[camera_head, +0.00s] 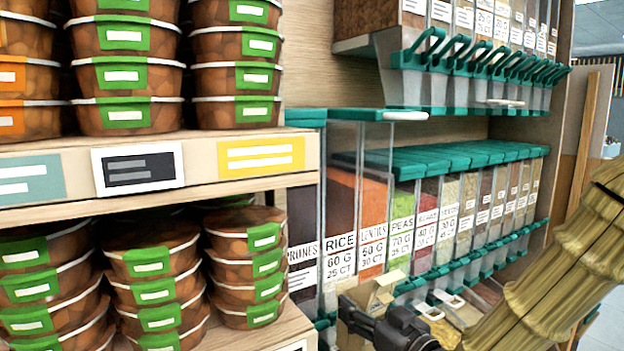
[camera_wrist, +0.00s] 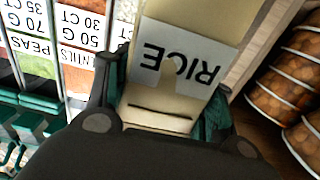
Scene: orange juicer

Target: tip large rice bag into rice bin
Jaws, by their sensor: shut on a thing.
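A tan rice bag (camera_wrist: 187,62) with a white RICE label, upside down in the wrist view, sits between the fingers of my gripper (camera_wrist: 165,78). In the head view the bag (camera_head: 374,294) is a small tan box shape at the bottom centre. My dark gripper (camera_head: 372,322) is shut on it, partly covering it. The clear rice bin (camera_head: 340,205), labelled RICE, stands just behind and above the bag, between the prunes and lentils bins. The bag is at the height of the bin's lower front, below its top. A teal lid (camera_head: 350,114) shows over that area; whether it is open is unclear.
More teal-lidded bins (camera_head: 450,205) run to the right, with a row of dispensers (camera_head: 480,70) above. A shelf (camera_head: 150,165) of stacked brown tubs (camera_head: 125,80) stands at left. A ridged straw-coloured shape (camera_head: 565,265) fills the lower right.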

